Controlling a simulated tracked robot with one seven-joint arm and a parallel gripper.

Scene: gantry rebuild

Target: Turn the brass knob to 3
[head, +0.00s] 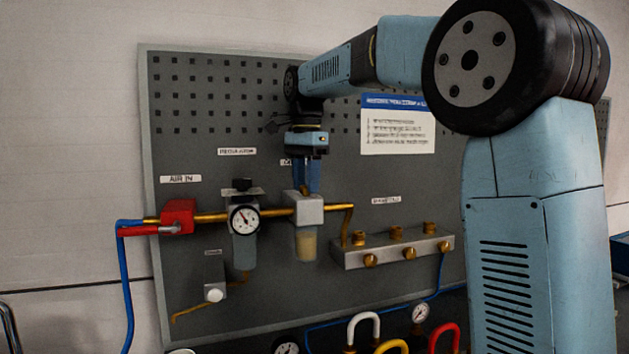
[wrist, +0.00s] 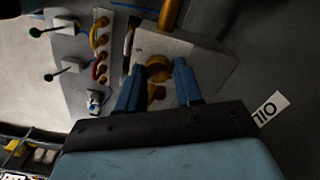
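The brass knob (wrist: 158,68) sits on top of a grey block (wrist: 200,62) in the wrist view, and a small "5" shows beside it. In the head view this block (head: 308,211) is in the pipe line, above a clear bowl holding yellowish liquid. My gripper (head: 306,188) points down at the block's top, its blue fingers over the knob. In the wrist view my gripper (wrist: 159,66) has one fingertip on each side of the knob, with no clear gap left. The knob's pointer and most of its scale are hidden or too small to read.
A regulator with a round gauge (head: 244,219) stands just left of the block. A red valve (head: 178,217) is farther left. A manifold (head: 392,250) with several brass fittings is at the right. A white notice (head: 397,130) hangs on the pegboard (head: 200,95).

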